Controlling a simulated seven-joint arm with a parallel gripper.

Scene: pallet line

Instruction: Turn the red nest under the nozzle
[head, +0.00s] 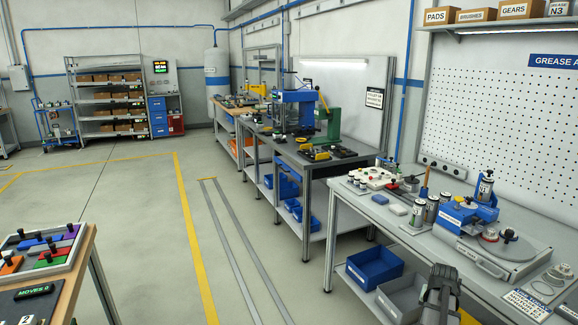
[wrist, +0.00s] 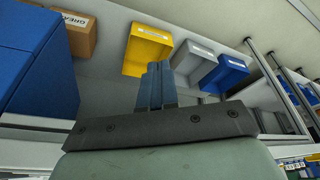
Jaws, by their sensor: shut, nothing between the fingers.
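The grease station on the right bench in the head view has a blue dispenser (head: 468,216) beside a grey turntable (head: 516,248). A small round part (head: 490,236) sits on the turntable close to the dispenser. The nests are too small for me to tell their colours or which is under the nozzle.
The wrist view shows a yellow bin (wrist: 148,50), a grey bin (wrist: 193,60), a blue bin (wrist: 226,75) and a cardboard box (wrist: 78,36). On the right bench (head: 400,232), grey cans (head: 431,209) stand left of the station. A label plate (head: 527,303) lies near its front.

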